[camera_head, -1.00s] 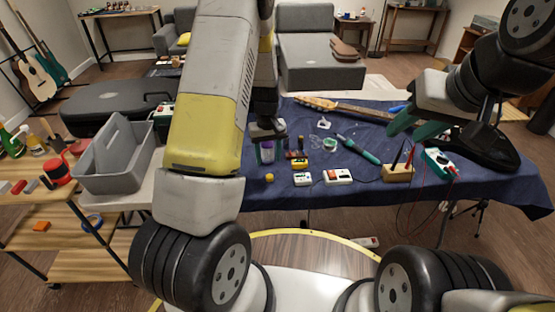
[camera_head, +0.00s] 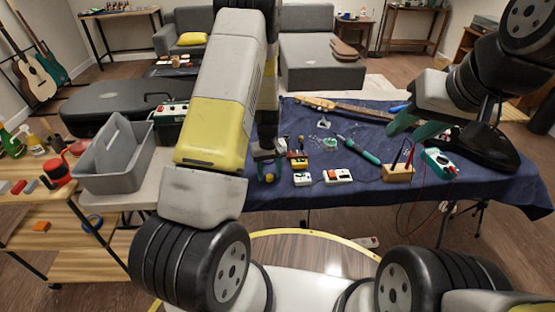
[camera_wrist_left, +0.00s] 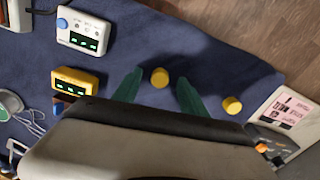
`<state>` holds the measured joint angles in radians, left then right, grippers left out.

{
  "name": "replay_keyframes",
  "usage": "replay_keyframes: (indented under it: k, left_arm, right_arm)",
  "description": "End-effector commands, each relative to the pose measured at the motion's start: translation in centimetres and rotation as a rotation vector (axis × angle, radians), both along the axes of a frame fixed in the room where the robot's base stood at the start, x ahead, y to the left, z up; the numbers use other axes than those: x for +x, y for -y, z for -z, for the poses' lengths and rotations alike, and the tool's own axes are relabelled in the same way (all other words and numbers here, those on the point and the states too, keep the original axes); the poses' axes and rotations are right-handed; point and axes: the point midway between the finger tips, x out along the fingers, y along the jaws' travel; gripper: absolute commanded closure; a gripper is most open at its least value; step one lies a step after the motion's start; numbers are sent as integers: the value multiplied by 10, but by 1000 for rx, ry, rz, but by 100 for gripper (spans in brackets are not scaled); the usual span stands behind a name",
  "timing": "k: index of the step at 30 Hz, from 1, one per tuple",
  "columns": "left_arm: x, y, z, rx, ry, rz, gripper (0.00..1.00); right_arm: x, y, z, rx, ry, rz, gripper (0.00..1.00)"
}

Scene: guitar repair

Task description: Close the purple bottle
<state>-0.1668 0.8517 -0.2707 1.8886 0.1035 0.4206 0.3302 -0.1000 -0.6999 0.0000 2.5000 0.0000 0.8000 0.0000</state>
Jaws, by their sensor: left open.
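My left gripper (camera_head: 268,171) is open over the near part of the blue-covered table. A small round yellow cap (camera_head: 269,178) lies between its spread green fingers. In the left wrist view, the yellow cap (camera_wrist_left: 159,77) shows in the gap of the gripper (camera_wrist_left: 159,85), apart from both fingers. A second yellow round piece (camera_wrist_left: 232,105) is further right in that view. The purple bottle is not visible now; my left arm and gripper cover that area. My right gripper (camera_head: 416,122) is open and empty above the table's right side.
A yellow meter (camera_head: 301,163) and white devices (camera_head: 303,179) (camera_head: 338,175) stand right of my left gripper. A grey caddy (camera_head: 108,178) stands left. The near table edge is close.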

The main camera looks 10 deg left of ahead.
Motion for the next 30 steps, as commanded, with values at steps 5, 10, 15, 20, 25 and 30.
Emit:
replay_keyframes:
  k: [5, 10, 15, 20, 25, 30]
  left_arm:
    - [0, 0, 3, 0, 1, 0, 50]
    - [0, 0, 3, 0, 1, 0, 50]
    - [0, 0, 2, 0, 1, 0, 77]
    - [0, 0, 2, 0, 1, 0, 100]
    - [0, 0, 2, 0, 1, 0, 100]
    - [0, 0, 0, 0, 1, 0, 100]
  right_arm:
    - [0, 0, 0, 0, 0, 0, 64]
    - [0, 0, 0, 0, 0, 0, 64]
    - [0, 0, 0, 0, 0, 0, 64]
    - [0, 0, 0, 0, 0, 0, 64]
    - [0, 0, 0, 0, 0, 0, 64]
    - [0, 0, 0, 0, 0, 0, 64]
